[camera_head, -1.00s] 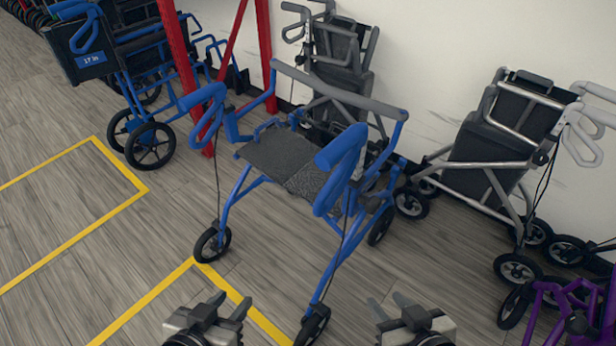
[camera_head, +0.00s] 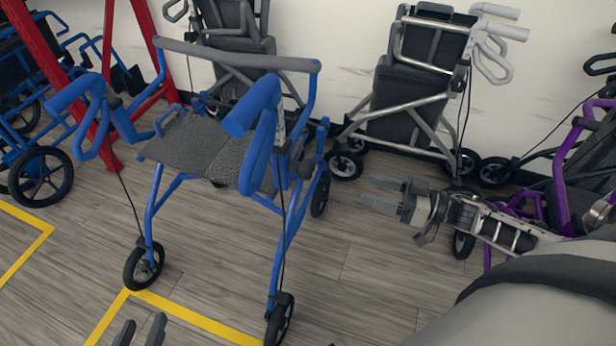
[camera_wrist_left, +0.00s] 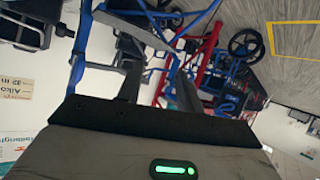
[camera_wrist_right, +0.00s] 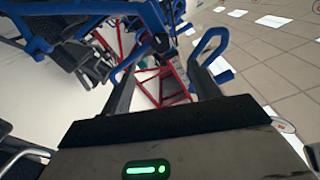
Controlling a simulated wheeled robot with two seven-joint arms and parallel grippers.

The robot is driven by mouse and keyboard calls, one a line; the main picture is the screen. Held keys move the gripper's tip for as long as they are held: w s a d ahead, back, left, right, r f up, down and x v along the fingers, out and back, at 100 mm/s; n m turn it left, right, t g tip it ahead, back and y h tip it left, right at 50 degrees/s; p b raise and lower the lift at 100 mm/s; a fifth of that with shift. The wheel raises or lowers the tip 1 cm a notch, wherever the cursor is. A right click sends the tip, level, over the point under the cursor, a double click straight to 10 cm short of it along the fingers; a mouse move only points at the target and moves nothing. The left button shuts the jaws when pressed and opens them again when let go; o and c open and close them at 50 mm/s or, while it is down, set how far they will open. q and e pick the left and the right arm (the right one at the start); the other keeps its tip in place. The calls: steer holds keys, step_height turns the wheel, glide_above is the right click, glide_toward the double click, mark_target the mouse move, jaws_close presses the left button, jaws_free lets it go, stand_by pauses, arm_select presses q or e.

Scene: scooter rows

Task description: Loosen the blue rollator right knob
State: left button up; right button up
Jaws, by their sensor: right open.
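The blue rollator (camera_head: 271,188) stands upright at left of centre in the head view, with a dark seat and looped blue handles. A small dark part (camera_head: 306,169) shows on its right side; I cannot tell for sure that it is the right knob. My right gripper (camera_head: 369,191) is open and empty, right of the rollator and apart from it, its fingers pointing left. In the right wrist view, blue tubing with a dark round part (camera_wrist_right: 160,43) shows beyond the fingers. My left gripper (camera_head: 143,327) is open at the bottom edge, in front of the rollator.
A grey-silver rollator (camera_head: 403,117) stands by the wall behind my right gripper. A purple rollator (camera_head: 565,165) is at right, partly behind my right arm. Red posts (camera_head: 103,95) and a blue wheelchair (camera_head: 38,178) are at left.

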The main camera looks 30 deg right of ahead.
steer(key=b, duration=0.2)
glide_toward(312, 173)
steer(key=x, duration=0.3)
steer(key=b+x, duration=0.1)
steer(key=x, duration=0.7)
steer(key=shift+w+d+f+b, duration=0.1)
steer(key=shift+f+b, duration=0.05)
steer(key=shift+b, duration=0.2)
arm_select(q)
step_height(312, 173, down, 7)
steer(key=d+g, duration=0.1)
steer(key=shift+w+d+r, duration=0.2)
steer(key=shift+w, duration=0.1)
steer(key=shift+r, duration=0.15)
arm_select(e)
steer(key=c, duration=1)
